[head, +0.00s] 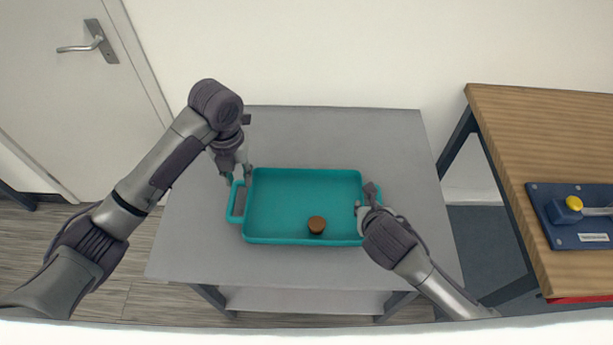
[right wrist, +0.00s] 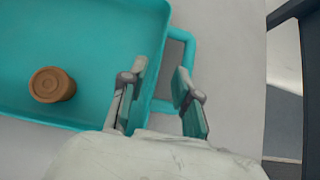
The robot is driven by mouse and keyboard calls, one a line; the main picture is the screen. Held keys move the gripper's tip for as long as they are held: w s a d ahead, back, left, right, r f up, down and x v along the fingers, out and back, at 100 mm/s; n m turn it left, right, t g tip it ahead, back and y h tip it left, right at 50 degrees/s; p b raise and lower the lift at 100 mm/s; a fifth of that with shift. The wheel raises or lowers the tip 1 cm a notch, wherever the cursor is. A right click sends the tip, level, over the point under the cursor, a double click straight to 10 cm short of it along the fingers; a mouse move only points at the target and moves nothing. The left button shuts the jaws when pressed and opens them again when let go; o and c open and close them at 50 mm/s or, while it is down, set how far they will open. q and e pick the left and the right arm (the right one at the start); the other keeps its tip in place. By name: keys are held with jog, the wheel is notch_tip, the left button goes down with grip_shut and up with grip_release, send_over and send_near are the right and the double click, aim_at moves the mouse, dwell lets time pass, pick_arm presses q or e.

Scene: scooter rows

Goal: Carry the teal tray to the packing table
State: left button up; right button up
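The teal tray (head: 300,178) lies flat on a grey table (head: 340,125), with a loop handle at each short end. A small brown cup-like item (head: 316,225) stands in it near the front edge; it also shows in the right wrist view (right wrist: 52,85). My left gripper (head: 238,179) is open at the back part of the left handle (head: 236,215). My right gripper (head: 364,203) is at the right handle. In the right wrist view my right gripper (right wrist: 160,92) has its fingers apart, over the handle (right wrist: 187,55) and tray rim. Contact cannot be told.
A wooden-topped table (head: 540,125) stands to the right, across a gap; I cannot tell if it is the packing table. A blue board (head: 590,240) with a yellow-knobbed part lies on it. A door (head: 75,110) is at the left, a plain wall behind.

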jog(key=v, duration=0.6)
jog(key=shift+s+f, duration=0.1)
dwell(0.4)
